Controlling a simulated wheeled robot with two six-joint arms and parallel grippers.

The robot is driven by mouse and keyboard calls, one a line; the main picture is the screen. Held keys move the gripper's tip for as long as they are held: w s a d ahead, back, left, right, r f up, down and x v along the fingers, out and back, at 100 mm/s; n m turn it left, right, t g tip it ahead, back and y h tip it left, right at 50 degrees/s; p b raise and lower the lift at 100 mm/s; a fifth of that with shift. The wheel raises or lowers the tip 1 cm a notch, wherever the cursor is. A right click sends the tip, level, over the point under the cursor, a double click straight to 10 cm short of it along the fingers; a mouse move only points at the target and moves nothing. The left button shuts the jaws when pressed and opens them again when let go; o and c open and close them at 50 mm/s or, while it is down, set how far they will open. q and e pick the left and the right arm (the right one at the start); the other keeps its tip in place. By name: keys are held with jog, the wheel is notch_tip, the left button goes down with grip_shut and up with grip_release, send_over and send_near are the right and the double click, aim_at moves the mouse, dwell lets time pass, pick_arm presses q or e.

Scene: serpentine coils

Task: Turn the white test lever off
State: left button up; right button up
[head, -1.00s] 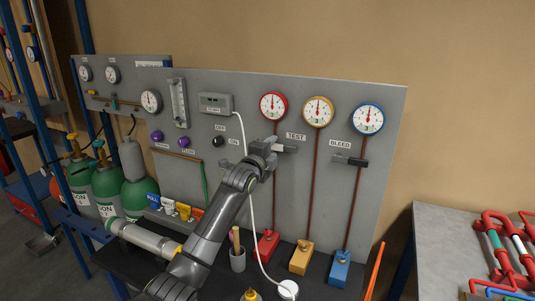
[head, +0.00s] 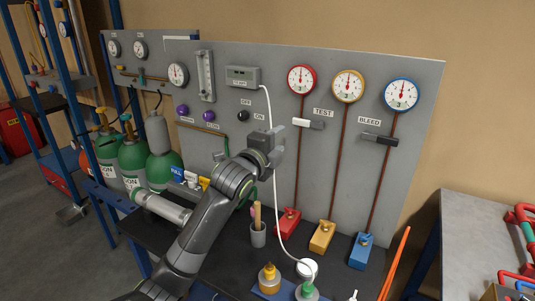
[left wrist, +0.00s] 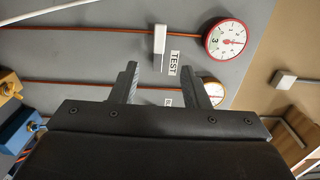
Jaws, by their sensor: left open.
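The white test lever (head: 307,123) sits on the grey panel below the red-rimmed gauge, next to the TEST label (head: 323,112). It lies roughly crosswise to the copper pipe behind it. In the left wrist view the lever (left wrist: 159,40) is just beyond the fingertips, beside the TEST label. My left gripper (head: 277,143) is open and empty, lower left of the lever and apart from it. Its two spread fingers also show in the left wrist view (left wrist: 160,82). My right gripper is not in view.
A black BLEED lever (head: 380,139) is to the right. A black knob (head: 243,116) with OFF and ON labels is to the left. A white cable (head: 273,180) hangs close to my left gripper. Red, yellow and blue blocks (head: 321,237) stand below; bottles stand in front.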

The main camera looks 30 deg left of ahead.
pick_arm(q)
jog(key=shift+s+b, duration=0.35)
jog(key=shift+s, duration=2.05)
jog(key=shift+a, duration=0.1)
